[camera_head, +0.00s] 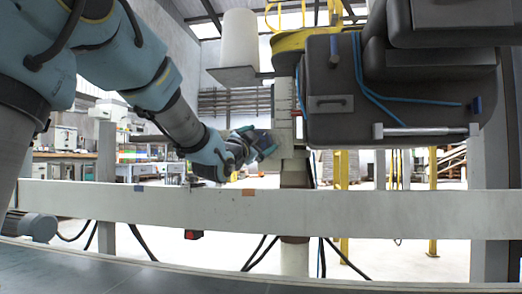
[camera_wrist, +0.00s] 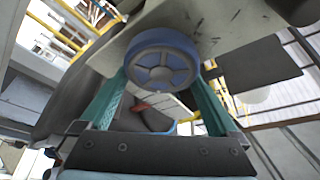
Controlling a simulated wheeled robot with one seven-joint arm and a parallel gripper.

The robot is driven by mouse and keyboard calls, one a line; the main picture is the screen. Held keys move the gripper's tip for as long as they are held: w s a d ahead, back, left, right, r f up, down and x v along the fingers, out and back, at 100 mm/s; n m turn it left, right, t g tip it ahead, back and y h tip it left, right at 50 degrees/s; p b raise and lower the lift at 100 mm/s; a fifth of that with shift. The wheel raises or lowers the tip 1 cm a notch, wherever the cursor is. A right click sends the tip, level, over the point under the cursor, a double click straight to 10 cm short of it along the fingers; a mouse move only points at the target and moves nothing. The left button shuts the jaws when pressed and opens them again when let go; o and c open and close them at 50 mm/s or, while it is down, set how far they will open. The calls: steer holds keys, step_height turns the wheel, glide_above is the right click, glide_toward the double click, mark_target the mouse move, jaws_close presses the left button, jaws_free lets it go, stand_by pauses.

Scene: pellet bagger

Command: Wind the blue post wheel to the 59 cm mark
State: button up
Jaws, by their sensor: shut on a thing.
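The blue post wheel (camera_wrist: 162,62), with a spoked hub, faces the camera in the wrist view. The two teal fingers of my gripper (camera_wrist: 163,75) are shut on its rim, one on each side. In the head view my gripper (camera_head: 262,144) reaches in from the left against the post, and the wheel cannot be made out clearly there. The upright post (camera_head: 284,105) carries a pale plate with dark marks, too small to read. A pointer and the height reading cannot be told.
A pale horizontal rail (camera_head: 330,214) crosses in front, below my gripper. A large dark machine body (camera_head: 400,95) with blue hoses hangs to the right of the post. A white cylinder (camera_head: 239,40) stands on a plate at upper left of the post.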

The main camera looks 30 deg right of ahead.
steer(key=n+t+y+b, duration=0.1)
steer(key=n, duration=0.2)
steer(key=n+t+y+b, duration=0.1)
steer(key=n+t, duration=0.1)
steer(key=n, duration=0.2)
steer(key=n+t+y+b, duration=0.1)
steer(key=n+t, duration=0.1)
steer(key=n, duration=0.2)
steer(key=shift+w+a, duration=0.35)
steer(key=shift+n+y+b, duration=0.3)
steer(key=shift+n, duration=0.2)
steer(key=o, duration=0.9)
steer(key=shift+o, duration=0.2)
steer(key=p+v, duration=0.2)
steer(key=v, duration=0.8)
steer(key=shift+s+a+f+p, duration=0.25)
steer(key=shift+p, duration=0.05)
